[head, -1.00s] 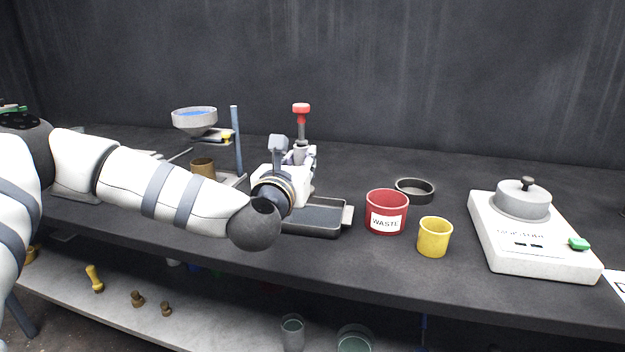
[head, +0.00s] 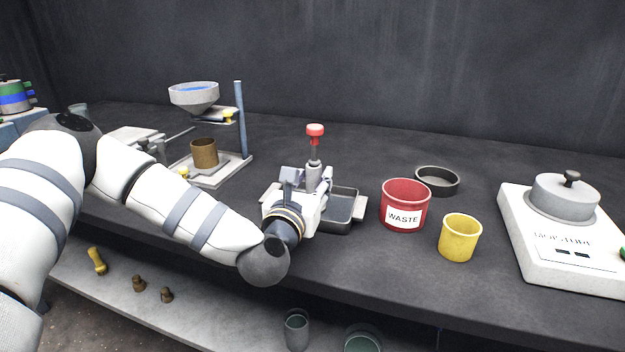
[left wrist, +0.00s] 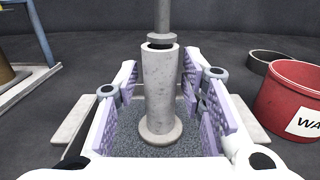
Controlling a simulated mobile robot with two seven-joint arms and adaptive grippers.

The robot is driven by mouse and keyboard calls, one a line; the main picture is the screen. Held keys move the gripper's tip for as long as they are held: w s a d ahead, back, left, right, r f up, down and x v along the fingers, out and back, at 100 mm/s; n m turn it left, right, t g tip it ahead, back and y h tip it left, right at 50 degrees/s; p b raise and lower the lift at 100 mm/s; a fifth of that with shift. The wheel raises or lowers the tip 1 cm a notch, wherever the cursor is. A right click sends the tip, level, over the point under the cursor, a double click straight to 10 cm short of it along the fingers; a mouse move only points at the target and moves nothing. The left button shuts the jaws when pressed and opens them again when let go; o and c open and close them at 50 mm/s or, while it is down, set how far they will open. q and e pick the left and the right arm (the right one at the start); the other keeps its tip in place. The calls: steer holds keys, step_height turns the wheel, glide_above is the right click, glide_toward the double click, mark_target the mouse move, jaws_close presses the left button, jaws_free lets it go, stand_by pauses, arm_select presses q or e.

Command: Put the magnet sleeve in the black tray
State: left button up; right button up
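The magnet sleeve (left wrist: 160,95) is an upright light-grey cylinder with a wide foot flange, standing over the grainy floor inside the black tray (left wrist: 110,160). A grey rod (left wrist: 163,15) rises from its top, and in the head view the rod ends in a red knob (head: 315,130). The sleeve (head: 318,178) is partly hidden by my left gripper (head: 312,198). In the left wrist view the purple finger pads (left wrist: 161,85) stand on both sides of the sleeve with narrow gaps. The tray (head: 342,222) shows right of the gripper. My right gripper is out of view.
A red WASTE bin (head: 405,207) stands right of the tray, with a black dish (head: 437,181) behind it and a yellow cup (head: 460,238) farther right. A white device (head: 570,240) is at far right. A funnel stand (head: 241,120) with a brown cup (head: 204,153) is at left.

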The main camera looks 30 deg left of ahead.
arm_select(q)
steer(key=shift+r, duration=0.1)
steer(key=shift+r, duration=0.35)
steer(key=v, duration=1)
steer(key=shift+f, duration=0.25)
steer(key=shift+s+d+r+p, duration=0.3)
steer(key=shift+s+r+p, duration=0.2)
steer(key=shift+s+p, duration=0.35)
steer(key=shift+s+f, duration=0.15)
steer(key=shift+f, duration=0.25)
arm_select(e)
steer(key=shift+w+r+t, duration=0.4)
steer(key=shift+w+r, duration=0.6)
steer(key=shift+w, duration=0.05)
